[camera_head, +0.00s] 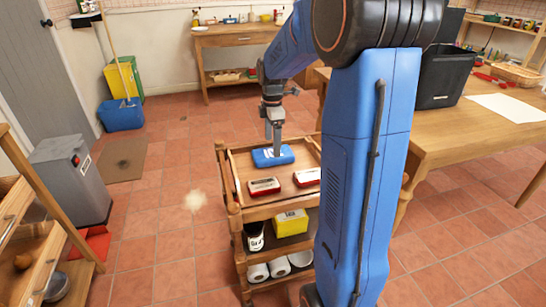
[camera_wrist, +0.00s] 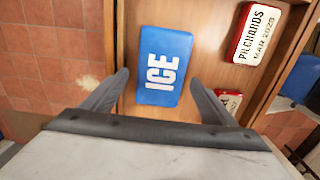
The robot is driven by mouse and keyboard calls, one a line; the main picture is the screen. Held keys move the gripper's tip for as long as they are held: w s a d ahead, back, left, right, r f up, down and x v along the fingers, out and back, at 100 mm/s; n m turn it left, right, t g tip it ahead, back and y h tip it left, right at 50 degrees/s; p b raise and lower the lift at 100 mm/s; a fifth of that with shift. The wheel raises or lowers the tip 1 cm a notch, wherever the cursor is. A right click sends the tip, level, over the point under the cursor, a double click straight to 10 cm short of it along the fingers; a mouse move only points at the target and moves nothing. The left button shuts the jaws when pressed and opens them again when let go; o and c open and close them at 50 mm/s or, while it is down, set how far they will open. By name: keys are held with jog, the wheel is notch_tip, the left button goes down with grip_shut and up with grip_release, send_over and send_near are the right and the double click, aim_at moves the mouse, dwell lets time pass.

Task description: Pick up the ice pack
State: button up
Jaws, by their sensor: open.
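The blue ice pack (camera_head: 265,158) lies flat on the top tray of a wooden cart, toward its back. In the wrist view the ice pack (camera_wrist: 165,68) shows the white word "ICE". My gripper (camera_head: 275,143) is above the ice pack, pointing down. In the wrist view my gripper (camera_wrist: 160,85) is open, with one finger on each side of the pack. A gap shows between each finger and the pack. Whether the fingers are level with the pack I cannot tell.
Two red tins, one at the left (camera_head: 264,186) and one at the right (camera_head: 306,177), lie on the cart's tray in front of the pack. The wooden cart (camera_head: 236,208) has a raised rim and lower shelves. A wooden table (camera_head: 450,138) stands at the right. Floor is open left of the cart.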

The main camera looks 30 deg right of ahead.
jog(key=shift+s+f, duration=0.15)
jog(key=shift+f, duration=2.15)
jog(key=c, duration=1)
jog(key=shift+c, duration=0.2)
jog(key=shift+r, duration=0.15)
